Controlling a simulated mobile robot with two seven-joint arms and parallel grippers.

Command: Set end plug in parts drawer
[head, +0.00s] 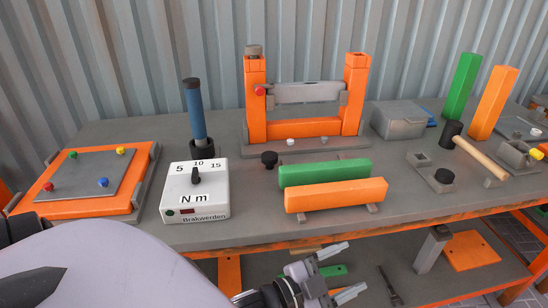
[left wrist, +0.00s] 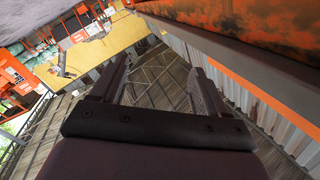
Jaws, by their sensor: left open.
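My left gripper (head: 356,266) is open and empty, low in front of the bench's front edge. The left wrist view shows its two fingers (left wrist: 160,65) apart with only floor between them. A small black knob-like plug (head: 269,158) stands on the bench left of the green bar. Another black round piece (head: 445,176) sits on a small grey holder (head: 432,170) at the right. I cannot tell for sure which is the end plug. No open drawer can be made out; a closed grey box (head: 398,120) stands at the back right. My right gripper is not in view.
The grey bench (head: 240,232) carries a torque tester (head: 195,190), a blue-handled tool (head: 195,110), an orange frame (head: 256,100), green (head: 325,172) and orange (head: 335,195) bars, and a mallet (head: 480,158). A lower shelf (head: 390,262) lies beneath. Bare bench shows at the front right.

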